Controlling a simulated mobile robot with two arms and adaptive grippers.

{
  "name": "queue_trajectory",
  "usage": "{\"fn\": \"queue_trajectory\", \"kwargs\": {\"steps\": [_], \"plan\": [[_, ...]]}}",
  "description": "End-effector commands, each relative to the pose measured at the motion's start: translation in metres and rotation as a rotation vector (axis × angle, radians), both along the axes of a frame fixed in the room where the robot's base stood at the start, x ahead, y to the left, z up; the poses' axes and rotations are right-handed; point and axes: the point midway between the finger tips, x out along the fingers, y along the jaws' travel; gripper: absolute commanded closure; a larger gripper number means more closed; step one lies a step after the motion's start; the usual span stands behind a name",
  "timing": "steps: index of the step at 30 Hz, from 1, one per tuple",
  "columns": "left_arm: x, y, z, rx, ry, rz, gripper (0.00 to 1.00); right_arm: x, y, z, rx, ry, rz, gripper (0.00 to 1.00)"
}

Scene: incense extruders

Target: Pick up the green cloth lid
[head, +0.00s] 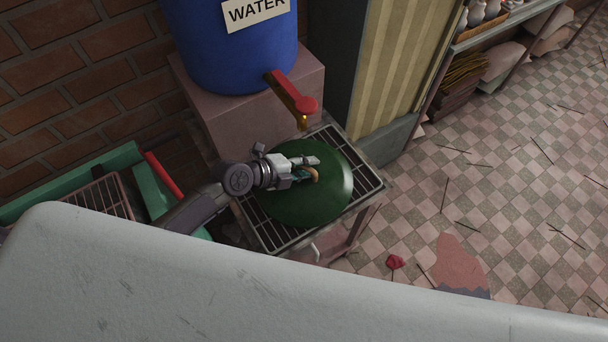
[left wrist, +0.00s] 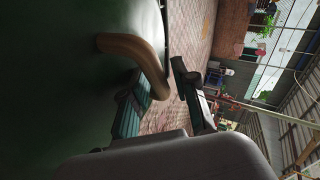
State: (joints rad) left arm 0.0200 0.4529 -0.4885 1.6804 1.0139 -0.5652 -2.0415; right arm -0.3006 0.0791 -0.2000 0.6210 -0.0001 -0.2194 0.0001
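The round dark green lid (head: 325,195) lies on a metal rack below the water barrel's tap. Its tan curved handle (head: 314,175) shows near its middle and arches across the left wrist view (left wrist: 150,58). One dark finger (left wrist: 190,97) shows just right of the handle, without clear contact. My right gripper is not in view.
A blue water barrel (head: 235,55) on a pinkish block has a red tap (head: 293,93) above the lid's back edge. The rack (head: 270,236) stands beside a green trough (head: 152,188). Open tiled floor (head: 500,190) with scattered sticks lies to the right.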

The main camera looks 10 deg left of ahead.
Motion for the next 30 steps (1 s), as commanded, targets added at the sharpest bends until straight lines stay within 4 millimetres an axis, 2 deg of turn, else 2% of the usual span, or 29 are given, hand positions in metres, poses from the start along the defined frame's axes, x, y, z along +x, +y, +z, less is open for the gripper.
{"fn": "queue_trajectory", "kwargs": {"steps": [5,11,25,30], "plan": [[0.0002,0.0003,-0.0007,0.001,0.000,0.001,0.71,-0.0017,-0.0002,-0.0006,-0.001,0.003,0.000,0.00],[0.0001,0.0004,-0.0006,0.001,0.000,0.001,1.00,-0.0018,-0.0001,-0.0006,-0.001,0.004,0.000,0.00],[0.0002,0.0007,-0.0001,0.001,0.000,0.001,1.00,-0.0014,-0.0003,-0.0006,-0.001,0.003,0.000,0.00],[0.0006,0.0007,0.0074,0.000,-0.003,-0.001,1.00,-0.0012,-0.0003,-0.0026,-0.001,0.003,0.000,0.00]]}}
